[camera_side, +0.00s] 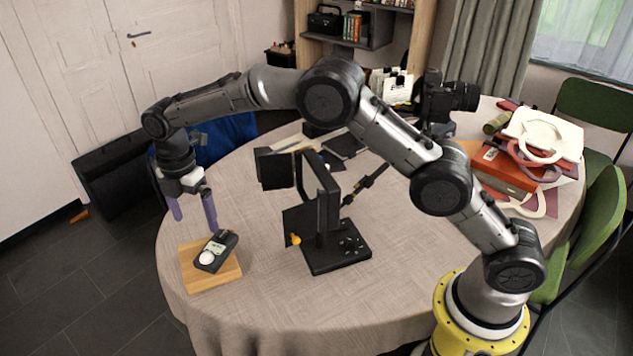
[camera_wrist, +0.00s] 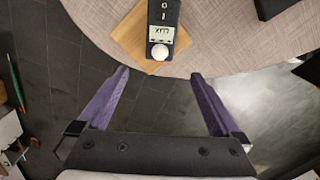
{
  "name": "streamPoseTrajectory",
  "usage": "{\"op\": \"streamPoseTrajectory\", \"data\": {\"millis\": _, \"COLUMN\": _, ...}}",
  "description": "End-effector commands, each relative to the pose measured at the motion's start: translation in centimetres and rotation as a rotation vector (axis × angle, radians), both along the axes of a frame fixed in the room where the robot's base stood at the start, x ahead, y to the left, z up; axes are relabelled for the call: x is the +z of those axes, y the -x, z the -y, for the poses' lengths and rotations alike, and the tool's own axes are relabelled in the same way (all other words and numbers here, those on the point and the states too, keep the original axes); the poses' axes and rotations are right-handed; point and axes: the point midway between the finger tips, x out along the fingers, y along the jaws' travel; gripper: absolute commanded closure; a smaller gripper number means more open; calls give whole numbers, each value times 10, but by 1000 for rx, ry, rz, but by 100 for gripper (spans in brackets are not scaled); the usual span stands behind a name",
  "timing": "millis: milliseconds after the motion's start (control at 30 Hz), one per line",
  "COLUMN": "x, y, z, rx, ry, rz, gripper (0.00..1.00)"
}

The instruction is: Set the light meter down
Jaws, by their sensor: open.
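The light meter (camera_side: 215,251) is a dark handheld device with a small display and a white dome. It lies on a square wooden board (camera_side: 201,280) near the left edge of the round table. It also shows at the top of the wrist view (camera_wrist: 162,25), with its white dome toward my gripper and the board (camera_wrist: 128,36) under it. My gripper (camera_side: 194,209) has two purple fingers, spread apart and empty. It is above and behind the meter in the side view, apart from it. In the wrist view the gripper (camera_wrist: 158,75) points past the table edge, with the meter ahead.
A black stand with upright panels (camera_side: 335,258) is right of the board. A camera (camera_side: 440,97) stands at the back. An orange box (camera_side: 500,168), books and rings are piled at the right. The cloth-covered table (camera_side: 260,310) is clear in front of the board.

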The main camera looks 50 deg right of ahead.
Motion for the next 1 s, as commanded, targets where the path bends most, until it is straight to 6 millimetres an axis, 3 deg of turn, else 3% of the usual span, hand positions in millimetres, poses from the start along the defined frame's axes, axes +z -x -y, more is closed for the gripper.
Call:
{"op": "streamPoseTrajectory", "data": {"millis": 167, "x": 14, "y": 3, "z": 7, "rx": -42, "ry": -5, "rz": 14, "gripper": 0}}
{"op": "streamPoseTrajectory", "data": {"millis": 367, "x": 80, "y": 34, "z": 45, "rx": -289, "ry": -36, "rz": 77, "gripper": 0}}
{"op": "streamPoseTrajectory", "data": {"millis": 500, "x": 127, "y": 74, "z": 79, "rx": -519, "ry": -70, "rz": 125, "gripper": 0}}
{"op": "streamPoseTrajectory", "data": {"millis": 700, "x": 173, "y": 143, "z": 123, "rx": -844, "ry": -136, "rz": 193, "gripper": 0}}
{"op": "streamPoseTrajectory", "data": {"millis": 867, "x": 191, "y": 206, "z": 152, "rx": -1102, "ry": -201, "rz": 241, "gripper": 0}}
{"op": "streamPoseTrajectory", "data": {"millis": 1000, "x": 192, "y": 263, "z": 172, "rx": -1324, "ry": -269, "rz": 278, "gripper": 0}}
